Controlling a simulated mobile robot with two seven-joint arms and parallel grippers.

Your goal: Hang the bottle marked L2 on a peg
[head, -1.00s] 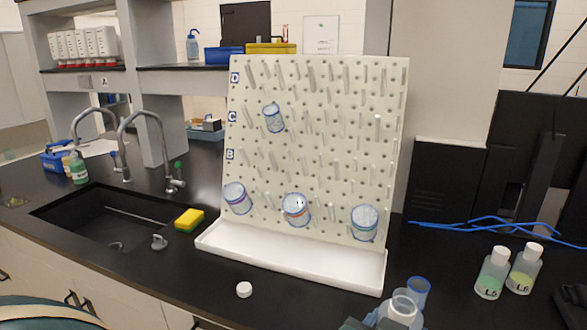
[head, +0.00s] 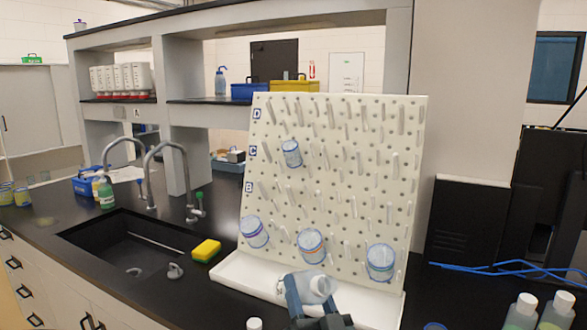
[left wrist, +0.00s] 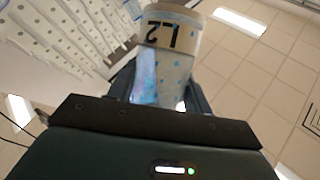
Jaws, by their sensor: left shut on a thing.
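The bottle marked L2 (left wrist: 172,38) is between the fingers of my left gripper (left wrist: 160,88) in the left wrist view, its label upside down there. In the head view the clear bottle (head: 319,284) is held tilted by my left gripper (head: 311,300), in front of the board's lower edge and tray. The white pegboard (head: 345,130) leans upright, with rows marked B, C and D and many bare pegs. One small vessel (head: 291,154) hangs near row C. Three larger vessels hang along the bottom: left (head: 254,232), middle (head: 311,246) and right (head: 380,263). My right gripper does not show.
A white drip tray (head: 240,275) runs along the board's foot. A sink (head: 120,245) with curved taps and a yellow sponge (head: 206,251) lie to the left. Blue cables (head: 500,270) and two capped bottles (head: 522,312) are at the right.

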